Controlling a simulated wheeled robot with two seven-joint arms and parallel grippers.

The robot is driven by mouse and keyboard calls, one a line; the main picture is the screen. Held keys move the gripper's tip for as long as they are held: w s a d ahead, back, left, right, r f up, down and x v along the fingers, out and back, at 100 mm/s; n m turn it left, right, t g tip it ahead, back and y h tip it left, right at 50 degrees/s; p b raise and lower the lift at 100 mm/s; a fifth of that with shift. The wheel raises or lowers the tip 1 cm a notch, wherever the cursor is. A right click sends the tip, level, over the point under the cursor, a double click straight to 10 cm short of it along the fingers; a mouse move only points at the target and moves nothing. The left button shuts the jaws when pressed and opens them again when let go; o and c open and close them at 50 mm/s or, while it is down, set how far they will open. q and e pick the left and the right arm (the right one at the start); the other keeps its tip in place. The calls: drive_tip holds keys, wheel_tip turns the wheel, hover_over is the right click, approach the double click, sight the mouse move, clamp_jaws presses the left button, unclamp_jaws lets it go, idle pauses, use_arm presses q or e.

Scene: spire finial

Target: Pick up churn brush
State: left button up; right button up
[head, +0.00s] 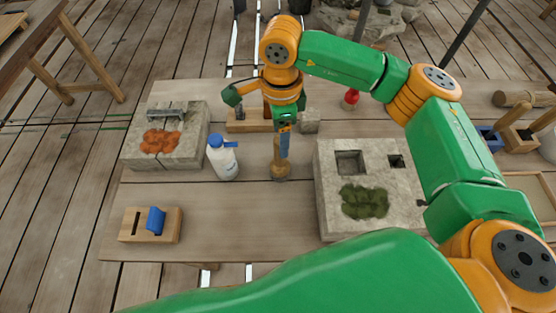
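A brush-like wooden tool (280,170), which I take for the churn brush, stands about upright on the middle of the table, its wider end down and a slim handle up. My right gripper (284,146) points straight down at the handle from above. A narrow blue-grey part below the wrist overlaps the handle's right side. The fingers show nearly edge-on, so I cannot tell whether they are closed around the handle or only beside it. My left gripper is not in view.
A white bottle (222,160) with a blue cap stands left of the brush. A stone block (330,205) with square holes and green moss is to the right. Another stone block (133,150) bears orange material at left. A slotted wooden block (170,228) sits front left. The front middle table is clear.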

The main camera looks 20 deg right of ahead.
drive_tip(key=f+p, duration=0.1)
drive_tip(key=s+f+p, duration=0.1)
drive_tip(key=p, duration=0.1)
drive_tip(key=shift+a+f, duration=0.15)
drive_tip(key=shift+f, duration=0.2)
drive_tip(key=f, duration=0.3)
drive_tip(key=f+p, duration=0.1)
drive_tip(key=shift+w+f, duration=0.25)
drive_tip(key=shift+w, duration=0.1)
drive_tip(key=shift+s, duration=0.1)
drive_tip(key=c, duration=0.3)
clamp_jaws()
